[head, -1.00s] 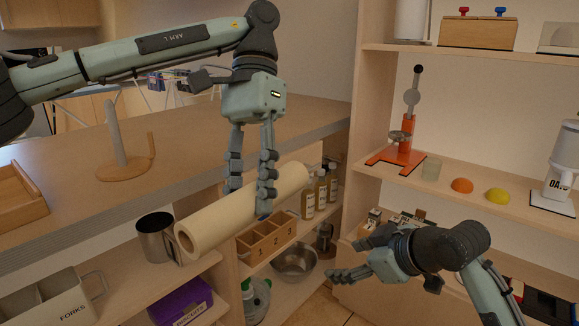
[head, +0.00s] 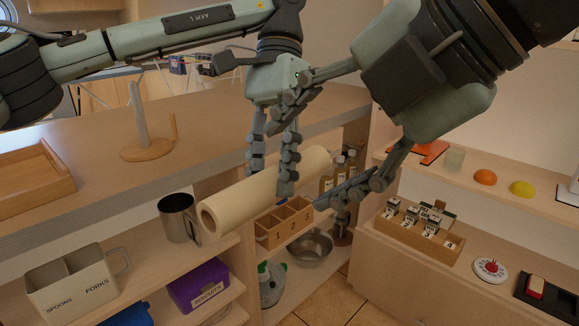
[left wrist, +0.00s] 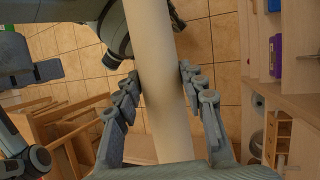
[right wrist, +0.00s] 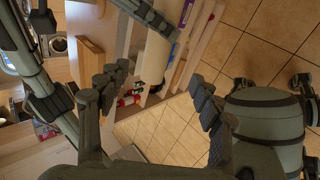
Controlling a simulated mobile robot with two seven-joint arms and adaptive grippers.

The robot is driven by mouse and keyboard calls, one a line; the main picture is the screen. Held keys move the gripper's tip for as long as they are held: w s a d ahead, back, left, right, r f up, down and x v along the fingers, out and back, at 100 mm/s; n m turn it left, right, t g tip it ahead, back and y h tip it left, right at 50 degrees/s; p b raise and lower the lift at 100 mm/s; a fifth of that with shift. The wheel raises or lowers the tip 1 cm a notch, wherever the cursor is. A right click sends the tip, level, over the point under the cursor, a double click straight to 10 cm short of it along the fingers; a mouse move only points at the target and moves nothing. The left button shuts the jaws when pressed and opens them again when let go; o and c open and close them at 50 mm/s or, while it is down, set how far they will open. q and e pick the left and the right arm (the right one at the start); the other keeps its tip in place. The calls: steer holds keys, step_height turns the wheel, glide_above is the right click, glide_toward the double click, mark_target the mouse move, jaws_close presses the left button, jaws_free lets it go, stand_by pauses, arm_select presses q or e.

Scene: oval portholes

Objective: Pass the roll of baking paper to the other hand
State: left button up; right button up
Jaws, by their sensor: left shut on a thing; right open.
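The roll of baking paper (head: 235,205) is a long pale cylinder, held tilted in front of the counter in the head view. My left gripper (head: 270,175) is shut on it from above, one finger on each side; in the left wrist view the roll (left wrist: 158,85) runs between the fingers. My right gripper (head: 297,165) is open near the roll's far right end, its fingers spread above and below it. In the right wrist view the roll's pale end (right wrist: 155,60) shows between the open fingertips. I cannot tell whether they touch it.
A metal mug (head: 178,218) stands on the shelf below and left of the roll. A numbered wooden box (head: 284,222), bottles (head: 327,180) and a metal bowl (head: 311,246) sit in the shelving behind. A wooden stand (head: 146,140) is on the counter.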

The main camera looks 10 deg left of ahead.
mark_target(259, 193)
steer(key=x, duration=1.1)
steer(key=shift+a+f, duration=0.1)
steer(key=shift+f, duration=0.15)
steer(key=c, duration=1.2)
arm_select(q)
steer(key=o, duration=1.3)
arm_select(e)
steer(key=shift+c, duration=0.8)
